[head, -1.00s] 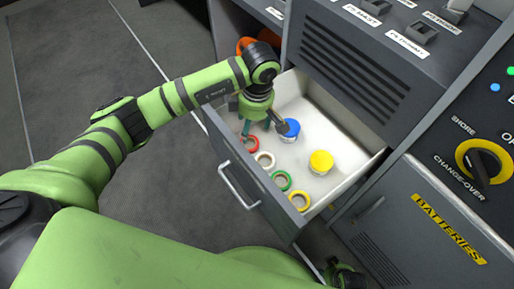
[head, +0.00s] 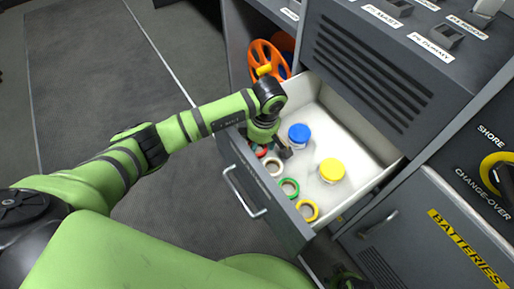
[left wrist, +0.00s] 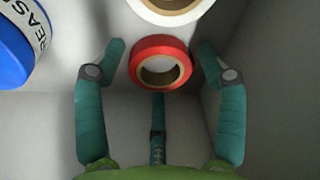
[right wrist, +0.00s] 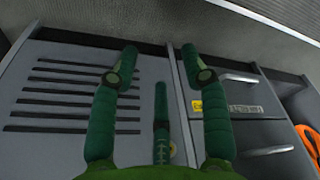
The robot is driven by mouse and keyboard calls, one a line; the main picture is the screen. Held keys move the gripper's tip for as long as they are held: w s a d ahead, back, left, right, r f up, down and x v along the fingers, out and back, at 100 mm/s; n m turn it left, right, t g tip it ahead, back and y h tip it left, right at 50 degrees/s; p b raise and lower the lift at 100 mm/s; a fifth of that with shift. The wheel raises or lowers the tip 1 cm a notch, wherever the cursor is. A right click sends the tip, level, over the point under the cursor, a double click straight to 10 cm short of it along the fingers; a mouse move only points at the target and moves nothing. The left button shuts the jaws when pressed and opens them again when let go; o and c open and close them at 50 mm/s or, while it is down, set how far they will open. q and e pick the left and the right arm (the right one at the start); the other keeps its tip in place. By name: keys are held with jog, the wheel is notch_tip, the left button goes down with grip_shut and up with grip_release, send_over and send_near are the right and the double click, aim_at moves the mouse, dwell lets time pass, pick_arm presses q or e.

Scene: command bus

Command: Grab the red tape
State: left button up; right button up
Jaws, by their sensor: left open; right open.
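The red tape (head: 261,152) is a roll lying in the open drawer, near its front left corner and partly hidden by my left gripper (head: 271,148) in the head view. In the left wrist view, the red tape (left wrist: 160,47) lies between the two spread fingers of my left gripper (left wrist: 161,50). A gap shows on each side, so the fingers do not grip it. My right gripper (right wrist: 160,58) is open and empty in the right wrist view, in front of grey cabinet fronts.
White (head: 274,167), green (head: 289,188) and yellow (head: 307,211) tape rolls line the drawer's front. A blue-lidded jar (head: 299,134) and a yellow-lidded jar (head: 332,171) stand behind them. The drawer walls (head: 362,190) surround them. An orange wheel-like object (head: 262,55) sits beyond the drawer.

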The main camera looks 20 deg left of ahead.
pick_arm(q)
jog(key=c, duration=0.8)
jog(key=shift+r, duration=0.1)
jog(key=shift+c, duration=0.2)
